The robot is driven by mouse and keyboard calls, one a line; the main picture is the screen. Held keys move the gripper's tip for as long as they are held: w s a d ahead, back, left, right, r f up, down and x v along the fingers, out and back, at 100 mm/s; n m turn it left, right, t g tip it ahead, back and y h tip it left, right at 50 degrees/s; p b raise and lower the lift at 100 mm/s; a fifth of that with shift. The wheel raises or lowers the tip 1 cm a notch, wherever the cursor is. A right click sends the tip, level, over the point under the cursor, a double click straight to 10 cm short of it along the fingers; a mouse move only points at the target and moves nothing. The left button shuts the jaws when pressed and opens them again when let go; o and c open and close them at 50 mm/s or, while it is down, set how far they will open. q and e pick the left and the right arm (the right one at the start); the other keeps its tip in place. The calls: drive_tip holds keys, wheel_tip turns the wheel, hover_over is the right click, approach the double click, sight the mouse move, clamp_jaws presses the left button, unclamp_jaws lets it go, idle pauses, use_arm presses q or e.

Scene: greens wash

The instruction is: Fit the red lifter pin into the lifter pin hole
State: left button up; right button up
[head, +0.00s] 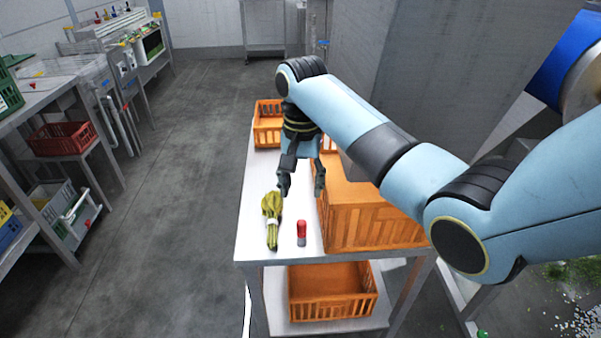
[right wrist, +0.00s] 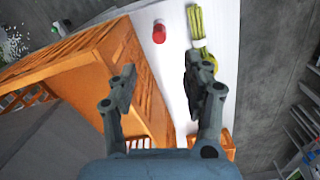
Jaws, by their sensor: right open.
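The red lifter pin (head: 301,229) stands on the white table near its front edge, with a grey lower part showing. It also shows in the right wrist view (right wrist: 159,33), beyond the fingertips. My right gripper (head: 302,188) is open and empty above the table, behind the pin and apart from it. In the right wrist view its two fingers (right wrist: 160,80) are spread wide with nothing between them. I cannot make out the lifter pin hole in either view. My left gripper is not in view.
A bundle of green leaves (head: 271,218) lies left of the pin. A large orange crate (head: 375,232) stands close on the right. Another orange crate (head: 266,125) is at the back, and one (head: 332,305) is on the shelf below. The table's front strip (head: 285,250) is clear.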

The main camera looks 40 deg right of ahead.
sight(302, 222)
drive_tip(key=shift+s+a+f, duration=0.1)
drive_tip(key=shift+s+f, duration=0.1)
drive_tip(key=shift+f, duration=0.25)
wheel_tip(302, 222, down, 5)
drive_tip(key=shift+r, duration=0.1)
wheel_tip(302, 222, down, 5)
drive_tip(key=shift+f+b, duration=0.1)
drive_tip(key=shift+b, duration=0.45)
drive_tip(key=shift+f, duration=0.35)
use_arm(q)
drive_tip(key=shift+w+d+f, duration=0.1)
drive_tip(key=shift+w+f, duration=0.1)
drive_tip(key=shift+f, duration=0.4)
use_arm(e)
clamp_jaws()
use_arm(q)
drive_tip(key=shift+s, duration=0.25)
